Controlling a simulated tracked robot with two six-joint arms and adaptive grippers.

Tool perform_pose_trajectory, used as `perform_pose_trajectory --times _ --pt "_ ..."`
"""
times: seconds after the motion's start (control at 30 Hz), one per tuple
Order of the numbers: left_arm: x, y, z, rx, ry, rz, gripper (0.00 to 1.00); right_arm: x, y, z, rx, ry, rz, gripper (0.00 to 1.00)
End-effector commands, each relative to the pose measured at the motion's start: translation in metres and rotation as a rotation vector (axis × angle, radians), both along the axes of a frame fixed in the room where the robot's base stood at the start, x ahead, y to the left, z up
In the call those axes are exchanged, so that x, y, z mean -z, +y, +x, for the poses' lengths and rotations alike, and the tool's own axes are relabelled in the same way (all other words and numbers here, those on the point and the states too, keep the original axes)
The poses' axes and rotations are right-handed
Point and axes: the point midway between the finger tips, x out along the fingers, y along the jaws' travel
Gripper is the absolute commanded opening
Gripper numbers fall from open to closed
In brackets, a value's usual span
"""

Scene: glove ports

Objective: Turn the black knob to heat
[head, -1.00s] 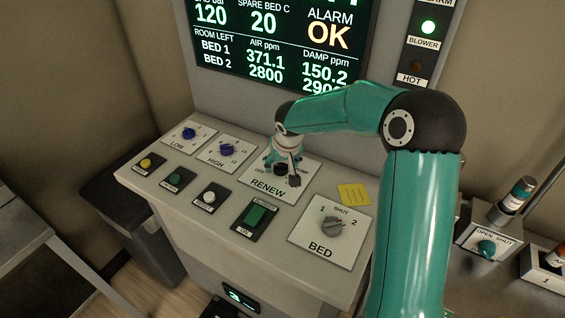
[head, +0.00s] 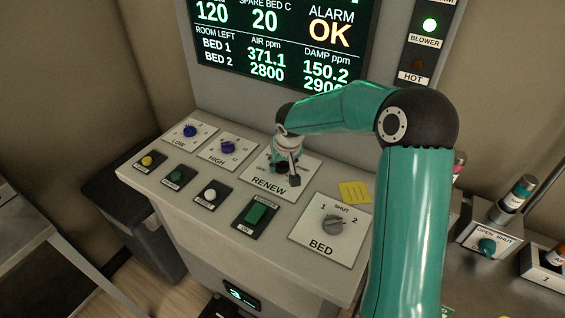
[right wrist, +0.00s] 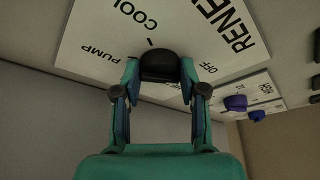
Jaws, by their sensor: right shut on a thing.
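The black knob (head: 281,170) is on the white RENEW plate (head: 297,186), in the middle of the sloping console. My right gripper (head: 283,165) reaches down over it and covers most of it in the head view. In the right wrist view, the black knob (right wrist: 160,66) sits between the two fingers of my right gripper (right wrist: 159,76), which are shut on it. The words PUMP, COOL and OFF show around the knob on the plate (right wrist: 100,30). My left gripper is out of view.
A grey BED knob (head: 333,225) is at the front right, past a yellow note (head: 354,191). Blue LOW (head: 190,131) and HIGH (head: 228,147) knobs are to the left. A green rocker switch (head: 256,213) and several push buttons line the front. The screen (head: 280,50) reads ALARM OK.

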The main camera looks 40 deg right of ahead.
Motion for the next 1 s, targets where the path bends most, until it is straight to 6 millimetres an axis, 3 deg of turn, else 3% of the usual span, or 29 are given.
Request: perform_pose_trajectory --times 0.37,0.7,1.0 --pt "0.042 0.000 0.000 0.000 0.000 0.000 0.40 0.006 0.003 0.003 0.133 -0.008 -0.002 0.07" --pt "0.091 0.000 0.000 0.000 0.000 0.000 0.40 0.005 0.006 0.005 0.424 -0.007 -0.001 0.07" --pt "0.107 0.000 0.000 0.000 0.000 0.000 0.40 0.002 0.008 0.007 0.703 -0.004 0.001 0.07"
